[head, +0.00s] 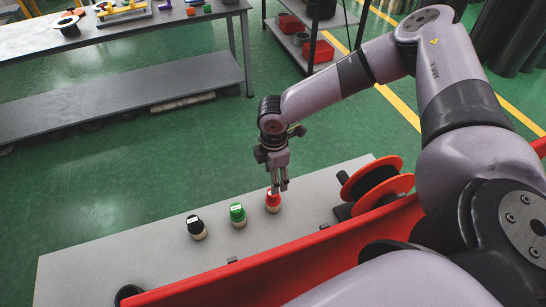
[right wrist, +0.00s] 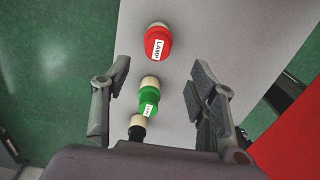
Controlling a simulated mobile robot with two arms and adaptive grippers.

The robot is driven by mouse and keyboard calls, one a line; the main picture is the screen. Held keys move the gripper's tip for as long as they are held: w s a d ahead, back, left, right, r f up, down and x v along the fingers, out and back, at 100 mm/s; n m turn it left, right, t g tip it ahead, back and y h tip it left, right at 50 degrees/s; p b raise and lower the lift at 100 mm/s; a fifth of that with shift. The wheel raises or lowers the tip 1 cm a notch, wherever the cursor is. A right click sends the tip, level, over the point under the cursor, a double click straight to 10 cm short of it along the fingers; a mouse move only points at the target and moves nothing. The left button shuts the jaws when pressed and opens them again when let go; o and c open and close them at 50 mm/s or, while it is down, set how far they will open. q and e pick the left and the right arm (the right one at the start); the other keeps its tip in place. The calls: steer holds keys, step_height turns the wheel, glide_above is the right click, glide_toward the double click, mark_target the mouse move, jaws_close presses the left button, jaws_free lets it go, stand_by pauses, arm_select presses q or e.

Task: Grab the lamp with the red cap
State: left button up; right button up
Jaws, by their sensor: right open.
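The lamp with the red cap (head: 273,203) stands upright on a grey table, with a cream base below the cap. In the right wrist view the red-capped lamp (right wrist: 158,43) lies beyond the fingertips, its white label reading LAMP. My right gripper (head: 280,186) is open and empty, just above and beside the red cap in the head view. In the right wrist view its fingers (right wrist: 156,85) are spread wide to either side of the lamp row. Contact with the red cap is not visible. My left gripper is not in view.
A green-capped lamp (head: 238,215) and a black-capped lamp (head: 196,227) stand left of the red one on the grey table (head: 110,258). A red and black spool (head: 375,183) stands to the right. A red rail (head: 255,268) runs along the near side.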

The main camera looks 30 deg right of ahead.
glide_above(273, 200)
steer(key=w+d, duration=0.1)
steer(key=w, duration=0.1)
step_height(273, 200, down, 5)
steer(key=shift+r, duration=0.2)
steer(key=shift+s+f, duration=0.15)
steer(key=shift+f, duration=0.15)
step_height(273, 200, down, 4)
steer(key=shift+s+r, duration=0.1)
steer(key=shift+r, duration=0.1)
steer(key=shift+f, duration=0.5)
steer(key=c, duration=0.4)
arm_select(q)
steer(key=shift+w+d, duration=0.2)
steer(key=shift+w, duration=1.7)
arm_select(e)
jaws_close()
